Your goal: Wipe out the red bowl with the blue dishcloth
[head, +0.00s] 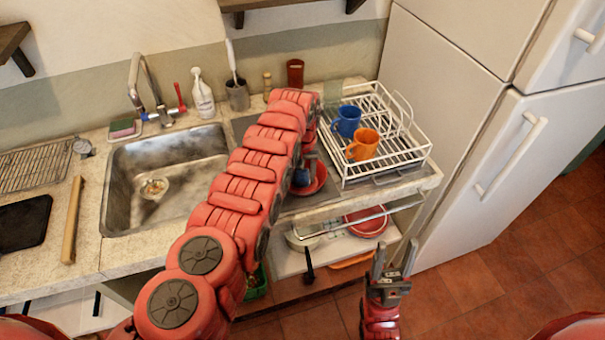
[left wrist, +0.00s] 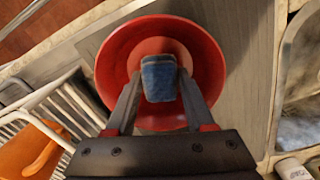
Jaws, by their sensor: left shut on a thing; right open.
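The red bowl (head: 319,183) sits on the grey drainboard between the sink and the dish rack, partly hidden behind my left arm. In the left wrist view, the red bowl (left wrist: 208,52) appears from above with its inside facing the camera. My left gripper (left wrist: 159,88) is shut on the folded blue dishcloth (left wrist: 158,76), which is over the middle of the bowl. Whether the cloth touches the bowl's bottom is hard to tell. The blue dishcloth (head: 301,177) also shows in the head view. My right gripper (head: 388,270) is open and empty, low in front of the counter.
A white wire dish rack (head: 425,150) holds a blue mug (head: 346,121) and an orange mug (head: 363,146) just right of the bowl. The sink (head: 150,190) is to the left. A shelf below holds another red bowl (head: 366,222). A fridge stands at the right.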

